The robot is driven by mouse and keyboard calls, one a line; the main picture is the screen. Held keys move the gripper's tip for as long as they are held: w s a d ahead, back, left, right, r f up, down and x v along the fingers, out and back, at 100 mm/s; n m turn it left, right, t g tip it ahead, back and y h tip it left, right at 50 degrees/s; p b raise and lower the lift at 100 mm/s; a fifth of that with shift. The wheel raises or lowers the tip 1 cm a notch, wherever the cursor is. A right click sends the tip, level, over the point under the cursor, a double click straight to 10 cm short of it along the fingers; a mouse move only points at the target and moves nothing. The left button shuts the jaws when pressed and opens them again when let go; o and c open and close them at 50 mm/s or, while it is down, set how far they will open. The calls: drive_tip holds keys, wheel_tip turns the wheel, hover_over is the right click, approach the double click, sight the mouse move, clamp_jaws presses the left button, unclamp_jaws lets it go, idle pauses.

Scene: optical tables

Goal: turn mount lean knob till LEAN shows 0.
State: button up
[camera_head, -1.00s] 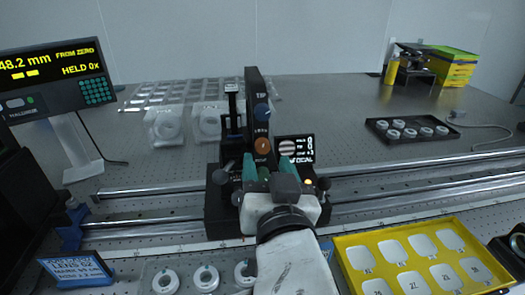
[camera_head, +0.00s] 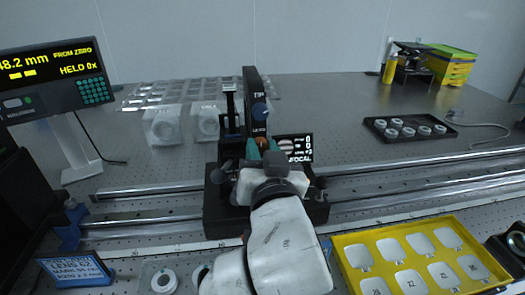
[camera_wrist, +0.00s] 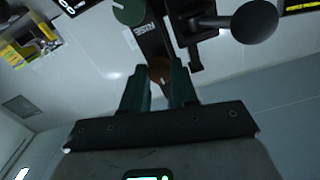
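The mount (camera_head: 250,92) is a tall black plate standing on a black carrier across the rails. It bears a blue knob (camera_head: 260,111) near the top and an orange-brown knob (camera_head: 261,141) below it, the lean knob. A green knob marked RISE shows in the wrist view (camera_wrist: 127,10). My gripper (camera_head: 264,153) has teal fingers, one on either side of the lean knob. In the wrist view the lean knob (camera_wrist: 160,70) sits between the fingertips, which appear shut on it. The small readout (camera_head: 297,148) beside the mount is partly covered; its LEAN figure is too small to read surely.
A display (camera_head: 48,78) on a stand is at the left. Clear-cased optics (camera_head: 163,124) stand behind the rails (camera_head: 420,171). A yellow tray (camera_head: 478,290) is front right, a dark tray (camera_head: 378,137) back right. A blue sign (camera_head: 75,269) and white rings (camera_head: 163,281) are front left.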

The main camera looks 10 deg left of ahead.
clamp_jaws()
drive_tip(key=shift+n+p, duration=0.4)
drive_tip(key=n+p, duration=0.2)
drive_tip(key=n, duration=0.1)
drive_tip(key=shift+r, duration=0.15)
drive_tip(key=n+p, duration=0.2)
drive_tip(key=n, duration=0.1)
drive_tip(key=shift+n+p, duration=0.3)
drive_tip(key=shift+p, duration=0.1)
drive_tip(key=n+p, duration=0.4)
drive_tip(key=n, duration=0.2)
drive_tip(key=shift+f+n+p, duration=0.2)
drive_tip(key=shift+n+p, duration=1.15)
drive_tip(key=shift+n, duration=0.75)
drive_tip(key=shift+f, duration=0.1)
